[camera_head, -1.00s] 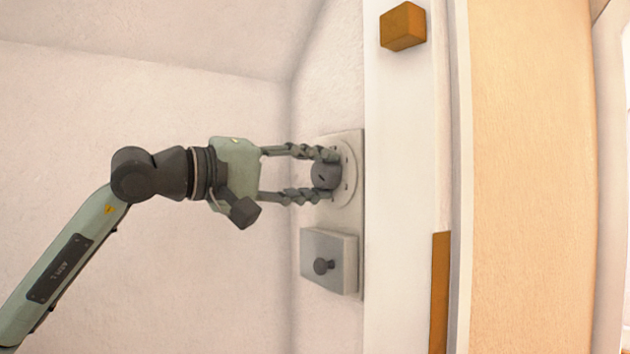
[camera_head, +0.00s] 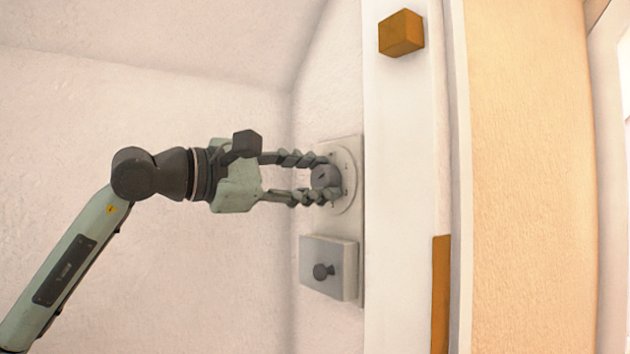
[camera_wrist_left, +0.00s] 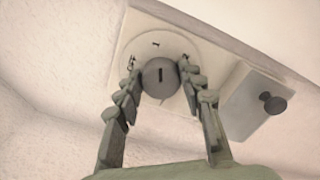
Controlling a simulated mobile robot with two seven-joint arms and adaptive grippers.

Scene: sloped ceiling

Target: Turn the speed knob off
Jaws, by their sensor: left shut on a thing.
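The speed knob (camera_head: 324,176) is a dark grey round knob on a pale round dial plate, fixed to a light wall panel (camera_head: 354,148). My left gripper (camera_head: 322,177) is shut on the knob, one finger on each side of it. In the left wrist view the knob (camera_wrist_left: 160,77) sits between the two fingertips (camera_wrist_left: 161,84), with a dark slot mark on its face. Small dark marks show on the dial around it; I cannot read them. My right gripper is not in view.
A small grey box (camera_head: 340,268) with a dark round knob (camera_head: 323,271) sits just below the dial on the same panel. A brown block (camera_head: 401,33) and a brown strip (camera_head: 440,295) are on the white upright to the right.

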